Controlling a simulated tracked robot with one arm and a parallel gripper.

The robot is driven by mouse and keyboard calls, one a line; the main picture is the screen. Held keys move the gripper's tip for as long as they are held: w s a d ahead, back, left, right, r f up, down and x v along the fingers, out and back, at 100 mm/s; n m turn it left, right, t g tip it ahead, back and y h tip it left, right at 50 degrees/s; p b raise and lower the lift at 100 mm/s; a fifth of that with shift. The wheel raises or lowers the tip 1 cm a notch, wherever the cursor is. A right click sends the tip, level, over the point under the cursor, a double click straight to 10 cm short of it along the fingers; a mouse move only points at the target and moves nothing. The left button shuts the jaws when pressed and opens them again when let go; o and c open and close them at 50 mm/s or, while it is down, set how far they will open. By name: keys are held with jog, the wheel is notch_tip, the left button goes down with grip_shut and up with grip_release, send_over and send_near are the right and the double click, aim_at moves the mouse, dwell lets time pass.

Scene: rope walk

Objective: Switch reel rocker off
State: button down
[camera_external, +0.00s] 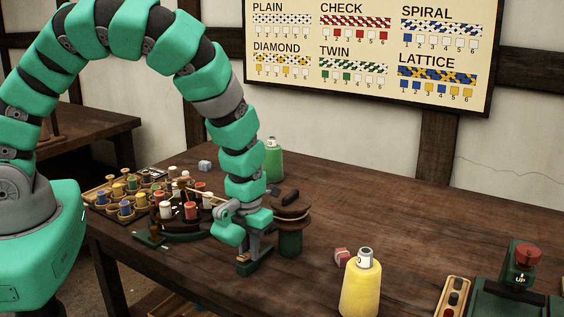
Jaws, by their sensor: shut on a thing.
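My arm bends down from the upper left, and my gripper (243,254) is low over the table, just left of the reel. Its fingers are closed at a small dark green block (256,264) on the tabletop, which appears to be the reel rocker's housing. The rocker itself is mostly hidden by the fingers, so I cannot tell whether it is on or off. The reel (291,211) is a brown disc with a dark handle on a green post, close to the right of my gripper.
A round braiding stand with several bobbins (165,210) and a bobbin tray (97,198) are left. A green bottle (273,165) stands behind, a yellow bottle (361,290) in front, beside a red block (342,256). A green device (520,290) is right.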

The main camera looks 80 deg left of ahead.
jog(key=shift+s+d+f+t+y+b, duration=0.1)
jog(key=shift+s+d+t+y+b, duration=0.2)
jog(key=shift+t+y+b, duration=0.6)
jog(key=c, duration=1.3)
grip_release()
jog(key=shift+d, duration=0.1)
jog(key=shift+w+r, duration=0.1)
jog(key=shift+r, duration=0.15)
jog(key=shift+v, duration=6.75)
